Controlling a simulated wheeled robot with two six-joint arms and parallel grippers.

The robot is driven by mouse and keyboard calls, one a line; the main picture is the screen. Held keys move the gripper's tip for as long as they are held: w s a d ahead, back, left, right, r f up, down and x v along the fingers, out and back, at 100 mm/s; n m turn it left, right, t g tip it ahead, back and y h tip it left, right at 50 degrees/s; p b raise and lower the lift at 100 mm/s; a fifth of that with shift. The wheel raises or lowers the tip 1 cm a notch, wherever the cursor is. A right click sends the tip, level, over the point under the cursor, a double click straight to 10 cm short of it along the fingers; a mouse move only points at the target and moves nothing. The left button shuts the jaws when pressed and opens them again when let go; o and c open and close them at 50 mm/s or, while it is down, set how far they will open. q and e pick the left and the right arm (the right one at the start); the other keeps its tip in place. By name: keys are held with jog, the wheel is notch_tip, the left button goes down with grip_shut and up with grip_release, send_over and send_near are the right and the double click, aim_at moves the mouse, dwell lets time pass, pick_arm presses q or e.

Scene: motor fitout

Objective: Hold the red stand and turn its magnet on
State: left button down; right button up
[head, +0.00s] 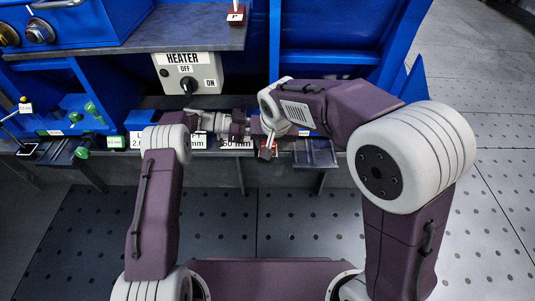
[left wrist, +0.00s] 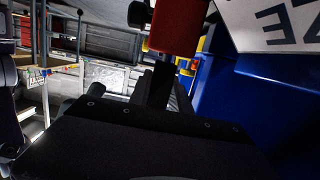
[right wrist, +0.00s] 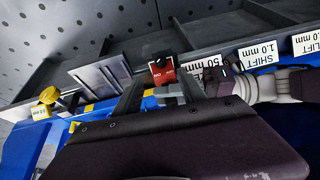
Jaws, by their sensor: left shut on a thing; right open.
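The red stand (right wrist: 167,78) shows in the right wrist view as a red block with a black knob (right wrist: 162,57) and small white marks, one reading ON. In the left wrist view its red body (left wrist: 178,28) is at the top, with a black part to its left. My left gripper (left wrist: 168,82) is shut on the red stand; the exact contact is hard to see in the dark. My right gripper (right wrist: 160,88) is open, its fingers on either side of the knob end of the block. In the head view only a bit of red (head: 274,147) shows beside the right fingers.
A heater panel (head: 188,72) with a black switch stands behind. White labels (right wrist: 262,52) line the bench edge beside my left wrist. A grey metal tray (head: 316,152) is right of the stand. Green-handled tools (head: 84,150) lie left. Another red item labelled P (head: 235,12) stands on the upper shelf.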

jog(key=x, duration=1.2)
jog(key=shift+c, duration=0.3)
jog(key=shift+f, duration=0.1)
grip_shut()
